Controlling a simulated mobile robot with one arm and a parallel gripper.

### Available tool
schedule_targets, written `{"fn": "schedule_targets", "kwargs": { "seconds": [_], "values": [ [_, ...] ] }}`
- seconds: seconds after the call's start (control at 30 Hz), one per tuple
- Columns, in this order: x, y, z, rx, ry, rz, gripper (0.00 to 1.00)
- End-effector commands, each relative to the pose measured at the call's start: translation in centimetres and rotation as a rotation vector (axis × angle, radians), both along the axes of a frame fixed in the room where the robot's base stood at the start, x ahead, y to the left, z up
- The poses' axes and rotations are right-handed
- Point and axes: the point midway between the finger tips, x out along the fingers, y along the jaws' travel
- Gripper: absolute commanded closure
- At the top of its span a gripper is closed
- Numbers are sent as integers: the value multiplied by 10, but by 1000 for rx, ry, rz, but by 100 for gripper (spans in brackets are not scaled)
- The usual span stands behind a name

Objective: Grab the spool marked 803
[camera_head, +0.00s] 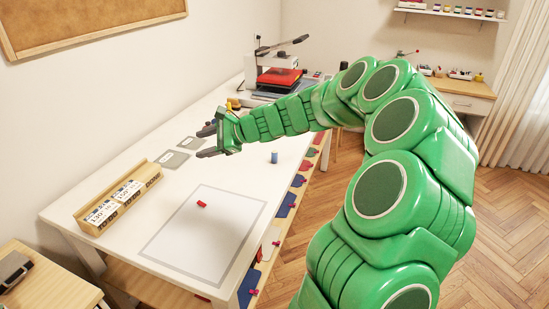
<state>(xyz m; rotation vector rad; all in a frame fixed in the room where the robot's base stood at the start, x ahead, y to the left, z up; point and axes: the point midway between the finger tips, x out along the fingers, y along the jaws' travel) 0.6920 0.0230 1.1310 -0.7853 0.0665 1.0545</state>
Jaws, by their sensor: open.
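My gripper (204,143) is open above the far half of the white table (110,185), its fingers pointing left. Nothing shows between the fingers. A small blue cylinder, perhaps a spool (274,157), stands upright on the table to the right of my gripper. A small red spool-like piece (201,204) lies on its side in a grey-outlined rectangle nearer the front. I cannot read the number 803 on either piece.
A wooden box (150,174) with white labels sits on the table's left side. Grey cards (173,159) lie below my gripper. A heat press (277,76) stands at the far end. Coloured pieces (286,205) fill a lower shelf. A wood side table (60,285) is front left.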

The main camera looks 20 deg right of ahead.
Motion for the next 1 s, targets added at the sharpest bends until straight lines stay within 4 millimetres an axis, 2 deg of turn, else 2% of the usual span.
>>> {"fn": "schedule_targets", "kwargs": {
  "seconds": [0.03, 0.2, 0.27, 0.4, 0.6, 0.7, 0.83, 1.0],
  "values": [
    [15, -16, -9, 36, 24, -57, 44],
    [55, -75, -38, 160, 105, -254, 44],
    [67, -98, -50, 203, 132, -325, 44],
    [89, -157, -85, 300, 200, -497, 44],
    [103, -238, -139, 425, 290, -725, 44],
    [103, -270, -159, 468, 317, -812, 44],
    [101, -293, -177, 499, 342, -877, 44],
    [104, -298, -184, 512, 351, -898, 44]
  ]
}}
